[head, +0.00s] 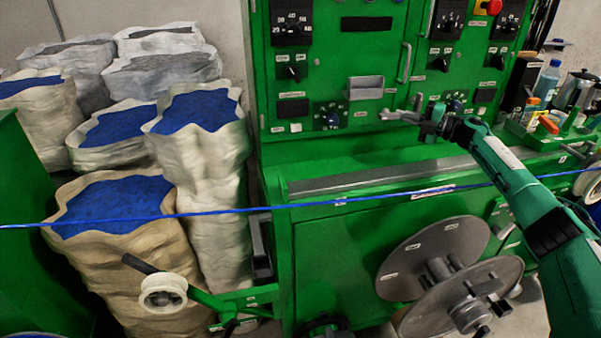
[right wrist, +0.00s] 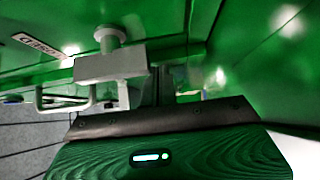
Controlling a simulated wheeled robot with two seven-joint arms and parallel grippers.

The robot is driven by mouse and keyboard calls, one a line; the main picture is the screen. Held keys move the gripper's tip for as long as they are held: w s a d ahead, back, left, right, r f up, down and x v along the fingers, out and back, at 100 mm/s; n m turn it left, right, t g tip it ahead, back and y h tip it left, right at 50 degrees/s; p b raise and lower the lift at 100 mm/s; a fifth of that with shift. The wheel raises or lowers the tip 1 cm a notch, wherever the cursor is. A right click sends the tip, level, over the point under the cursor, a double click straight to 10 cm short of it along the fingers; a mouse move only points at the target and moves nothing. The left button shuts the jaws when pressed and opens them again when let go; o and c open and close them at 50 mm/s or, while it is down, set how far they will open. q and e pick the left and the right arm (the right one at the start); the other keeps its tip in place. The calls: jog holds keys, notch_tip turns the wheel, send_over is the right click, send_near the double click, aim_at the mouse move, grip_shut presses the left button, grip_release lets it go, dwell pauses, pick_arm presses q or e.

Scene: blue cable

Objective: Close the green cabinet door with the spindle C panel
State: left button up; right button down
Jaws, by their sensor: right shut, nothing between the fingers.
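The green cabinet (head: 335,62) stands at the back, its front carrying switch panels and a vertical handle (head: 404,62). A slanted door edge shows right of that handle; I cannot tell how far any door stands open. The labels are too small to tell which panel is spindle C. My right gripper (head: 386,115) is in front of the cabinet's lower front, just above the machine's ledge. It is shut and empty. In the right wrist view its grey fingers (right wrist: 111,50) are close to a green surface with a white label (right wrist: 42,46). My left gripper is not in view.
A blue cable (head: 250,210) runs across the front of the machine. Grey reels (head: 432,260) stand below it at right. Sacks of blue granules (head: 205,110) fill the left. Bottles and tools sit on the right ledge (head: 560,135). A red button (head: 488,6) is at the top.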

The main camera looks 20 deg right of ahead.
pick_arm(q)
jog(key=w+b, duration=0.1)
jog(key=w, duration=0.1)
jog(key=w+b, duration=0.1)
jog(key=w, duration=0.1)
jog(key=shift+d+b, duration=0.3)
jog(key=shift+b, duration=0.05)
pick_arm(e)
jog(key=v, duration=1.3)
jog(key=shift+d, duration=0.2)
